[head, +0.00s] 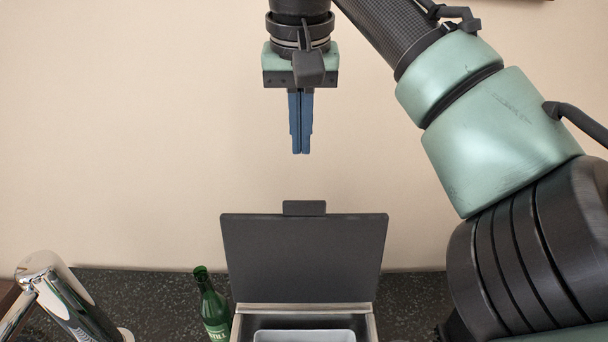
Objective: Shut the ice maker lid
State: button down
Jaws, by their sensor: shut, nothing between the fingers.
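The ice maker (373,325) stands on the counter at the bottom centre of the head view. Its dark grey lid (305,258) is raised, standing up at the back of the metal body, with a small tab (304,208) on its top edge. The opening shows a pale bin (303,336) inside; the lower front is cut off by the frame. My gripper (301,152) points down above the lid's tab, with its blue fingers together and nothing between them. A clear gap shows between the fingertips and the tab in the picture.
A green bottle (213,308) stands close beside the ice maker on the left. A shiny chrome tap (62,297) is at the lower left. The dark speckled counter (150,292) runs along a plain beige wall (130,130). The space around my gripper is clear.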

notch_tip(320, 180, down, 6)
jog(key=s+p, duration=0.2)
jog(key=p, duration=0.2)
jog(key=shift+s+f, duration=0.2)
jog(key=shift+s, duration=0.1)
jog(key=shift+f, duration=0.1)
dwell(0.3)
